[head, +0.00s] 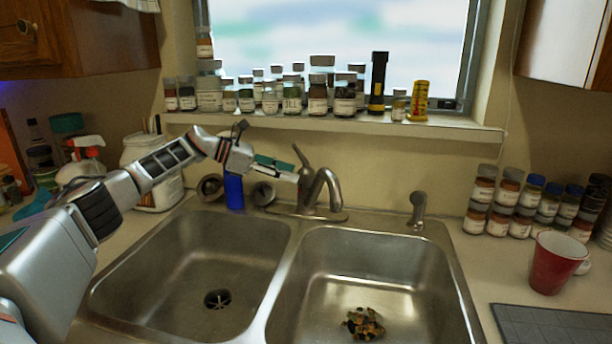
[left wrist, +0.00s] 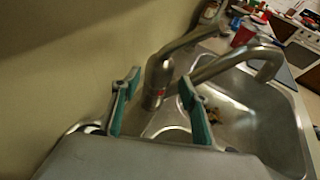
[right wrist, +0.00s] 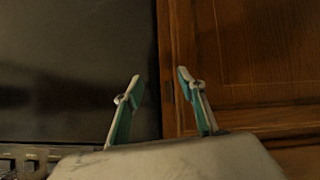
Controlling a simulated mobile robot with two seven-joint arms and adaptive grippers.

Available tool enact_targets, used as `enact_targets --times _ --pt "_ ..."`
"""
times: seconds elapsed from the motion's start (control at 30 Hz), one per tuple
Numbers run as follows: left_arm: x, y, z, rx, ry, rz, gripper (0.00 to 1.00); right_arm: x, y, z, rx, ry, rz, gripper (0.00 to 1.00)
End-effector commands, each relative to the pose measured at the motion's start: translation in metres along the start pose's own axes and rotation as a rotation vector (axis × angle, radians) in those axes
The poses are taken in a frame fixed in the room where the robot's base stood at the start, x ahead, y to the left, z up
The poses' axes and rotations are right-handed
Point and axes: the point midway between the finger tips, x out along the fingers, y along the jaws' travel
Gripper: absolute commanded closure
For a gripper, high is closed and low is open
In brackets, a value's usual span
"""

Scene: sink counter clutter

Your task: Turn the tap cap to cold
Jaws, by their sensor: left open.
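The metal tap stands behind the double sink, with its tap cap and lever (head: 306,168) pointing up and left and its spout (head: 326,184) curving over the basins. My left gripper (head: 289,170) is open just left of the cap. In the left wrist view, the cap (left wrist: 158,76) shows between and beyond the two teal fingers of this gripper (left wrist: 161,84), with a small red mark on its body. I cannot tell whether a finger touches it. My right gripper (right wrist: 159,75) is open and empty in the right wrist view and out of the head view.
A blue can (head: 234,192) stands below the left gripper, behind the left basin (head: 190,262). Several jars line the window sill (head: 400,127) above. A side sprayer (head: 417,209) stands right of the tap. The right wrist view faces a wooden cabinet (right wrist: 255,50) and a dark panel (right wrist: 70,70).

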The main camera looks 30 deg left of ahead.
Motion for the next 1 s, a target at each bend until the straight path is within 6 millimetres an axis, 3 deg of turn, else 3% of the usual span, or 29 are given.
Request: enact_targets --times 0.1,0.3,0.77,0.87,1.0 --pt "0.023 -0.001 0.005 0.001 0.001 -0.002 0.56 0.0 -0.001 0.0 0.002 0.0 -0.001 0.6" --pt "0.05 0.0 0.004 0.001 0.0 0.0 0.56 0.0 -0.001 0.001 0.002 -0.002 -0.002 0.6" --pt "0.06 0.0 0.004 0.001 0.0 0.001 0.56 0.0 -0.001 0.001 0.001 -0.002 -0.001 0.6" --pt "0.06 0.0 0.004 0.001 0.0 0.0 0.82 0.0 -0.001 0.001 0.001 -0.001 -0.001 0.6" --pt "0.06 0.0 0.004 0.001 0.0 0.0 0.85 0.0 -0.001 0.0 0.001 -0.001 -0.001 0.6"
